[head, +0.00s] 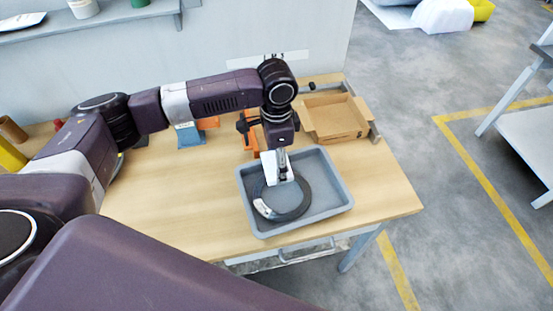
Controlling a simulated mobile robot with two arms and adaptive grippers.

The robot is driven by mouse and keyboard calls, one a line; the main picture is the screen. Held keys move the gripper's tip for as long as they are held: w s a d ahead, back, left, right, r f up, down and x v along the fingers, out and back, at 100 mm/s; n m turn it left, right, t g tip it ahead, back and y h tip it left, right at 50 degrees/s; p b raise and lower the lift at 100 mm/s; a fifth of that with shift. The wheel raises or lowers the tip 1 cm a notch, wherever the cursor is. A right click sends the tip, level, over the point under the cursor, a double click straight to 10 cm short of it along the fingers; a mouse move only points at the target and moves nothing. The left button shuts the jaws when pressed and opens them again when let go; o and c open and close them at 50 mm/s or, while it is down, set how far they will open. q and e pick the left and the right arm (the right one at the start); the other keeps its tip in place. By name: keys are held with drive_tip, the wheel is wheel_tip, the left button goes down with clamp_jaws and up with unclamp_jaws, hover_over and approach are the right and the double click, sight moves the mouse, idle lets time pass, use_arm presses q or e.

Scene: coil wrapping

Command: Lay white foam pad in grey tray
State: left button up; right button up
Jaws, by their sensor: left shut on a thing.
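The grey tray (340,208) stands on the wooden table near its front right part. A dark ring-shaped coil (300,203) lies in the tray, with a pale patch on its lower left side. My left gripper (281,168) points down over the tray, above the back part of the coil. It is shut on the white foam pad (270,167), which hangs upright between the fingers. I cannot tell whether the pad's lower edge touches the coil or tray. My right gripper is not in view.
An open cardboard box (335,117) stands behind the tray at the back right. Orange and blue items (190,135) stand at the back, behind my left arm. The table (180,215) is clear left of the tray. Its right edge is near the tray.

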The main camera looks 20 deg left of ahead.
use_arm(q)
drive_tip(key=shift+f, duration=0.25)
drive_tip(key=shift+f, duration=0.15)
drive_tip(key=o, duration=0.7)
drive_tip(key=shift+c, duration=0.2)
drive_tip(key=shift+o, duration=0.6)
drive_tip(key=shift+r, duration=0.55)
wheel_tip(320, 180, up, 12)
drive_tip(key=b, duration=0.2)
drive_tip(key=shift+f, duration=0.1)
